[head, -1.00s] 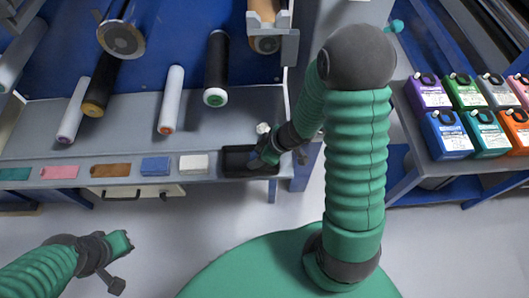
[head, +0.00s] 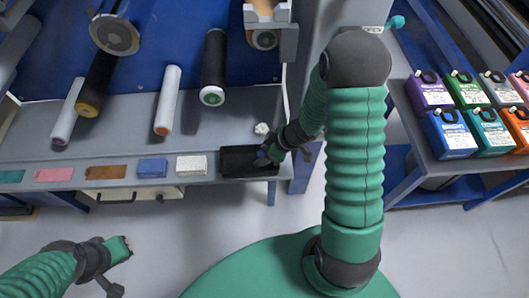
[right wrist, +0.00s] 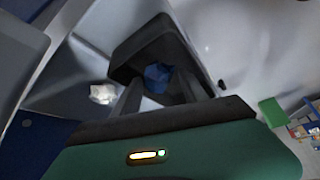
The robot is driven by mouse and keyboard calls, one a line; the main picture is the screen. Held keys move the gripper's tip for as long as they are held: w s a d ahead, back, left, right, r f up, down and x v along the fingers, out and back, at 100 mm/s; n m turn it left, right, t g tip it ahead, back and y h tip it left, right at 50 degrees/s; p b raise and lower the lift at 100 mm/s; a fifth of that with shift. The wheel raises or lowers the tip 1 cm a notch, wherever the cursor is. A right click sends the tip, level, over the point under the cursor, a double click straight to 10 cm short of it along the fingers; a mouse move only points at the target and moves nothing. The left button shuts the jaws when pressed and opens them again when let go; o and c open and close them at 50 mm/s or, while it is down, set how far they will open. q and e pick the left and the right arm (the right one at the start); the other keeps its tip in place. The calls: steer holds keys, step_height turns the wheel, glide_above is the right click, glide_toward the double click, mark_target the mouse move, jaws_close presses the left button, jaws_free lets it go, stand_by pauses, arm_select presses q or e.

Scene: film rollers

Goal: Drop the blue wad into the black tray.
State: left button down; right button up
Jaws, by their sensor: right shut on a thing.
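The blue wad (right wrist: 158,77) is a small crumpled lump between the two fingers of my right gripper (right wrist: 157,92) in the right wrist view. My right gripper is shut on it. In the head view my right gripper (head: 268,156) is over the black tray (head: 233,163) at the right end of the grey shelf's front edge. The tray's dark wall shows behind the wad in the right wrist view (right wrist: 130,58). The wad's height above the tray floor is hard to judge. My left gripper (head: 126,246) is at lower left, away from the shelf, its jaws unclear.
A white wad (head: 262,128) lies on the shelf behind the tray. Rollers (head: 213,70) stick out above. Coloured jugs (head: 447,135) stand on a right-hand table.

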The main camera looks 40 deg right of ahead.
steer(key=shift+a+f, duration=0.1)
steer(key=shift+a, duration=0.15)
steer(key=o, duration=1)
steer(key=shift+d, duration=0.1)
arm_select(q)
steer(key=shift+f, duration=0.1)
arm_select(e)
steer(key=shift+d+f, duration=0.1)
steer(key=shift+d, duration=0.1)
arm_select(q)
steer(key=shift+a, duration=0.25)
arm_select(e)
steer(key=shift+a, duration=0.15)
